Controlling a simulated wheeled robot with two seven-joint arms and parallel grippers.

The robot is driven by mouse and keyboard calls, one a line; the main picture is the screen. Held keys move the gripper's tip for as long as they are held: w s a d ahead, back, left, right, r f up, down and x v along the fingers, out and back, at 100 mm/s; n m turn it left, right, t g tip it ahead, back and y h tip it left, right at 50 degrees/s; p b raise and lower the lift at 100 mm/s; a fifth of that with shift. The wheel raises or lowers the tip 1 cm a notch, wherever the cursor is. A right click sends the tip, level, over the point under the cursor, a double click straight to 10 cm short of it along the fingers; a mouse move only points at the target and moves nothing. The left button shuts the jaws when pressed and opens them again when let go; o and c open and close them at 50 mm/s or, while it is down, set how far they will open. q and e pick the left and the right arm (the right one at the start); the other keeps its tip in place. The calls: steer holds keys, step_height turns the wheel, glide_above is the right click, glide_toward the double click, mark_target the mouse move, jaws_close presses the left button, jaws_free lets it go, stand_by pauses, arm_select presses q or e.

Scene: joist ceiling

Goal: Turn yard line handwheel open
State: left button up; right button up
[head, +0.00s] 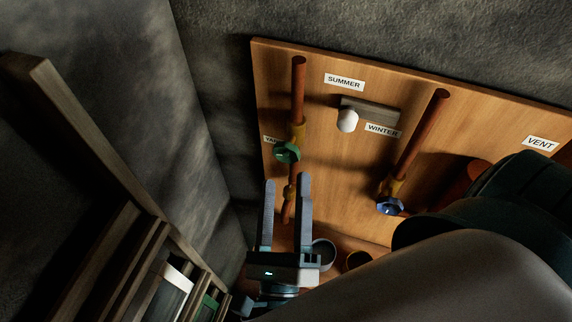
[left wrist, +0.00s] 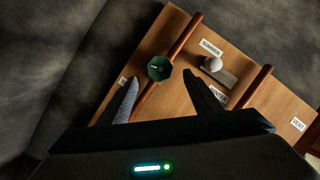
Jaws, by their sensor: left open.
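The green handwheel (head: 286,152) sits on a brass valve body on the left copper pipe (head: 298,90). A label beside it, partly hidden, starts with "YA". In the left wrist view the green handwheel (left wrist: 159,68) shows beyond and between the fingertips. My left gripper (head: 287,180) is open and empty, its two fingers pointing up the board just below the wheel in the head view. The left gripper also shows in the left wrist view (left wrist: 162,82). I cannot see contact between fingers and wheel. My right gripper is not in view.
My dark arm covers the lower right. Wooden framing (head: 110,170) stands at left.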

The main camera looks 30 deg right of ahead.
arm_select(q)
steer(key=b+v, duration=0.2)
steer(key=v, duration=0.2)
steer(key=shift+a, duration=0.1)
stand_by(0.3)
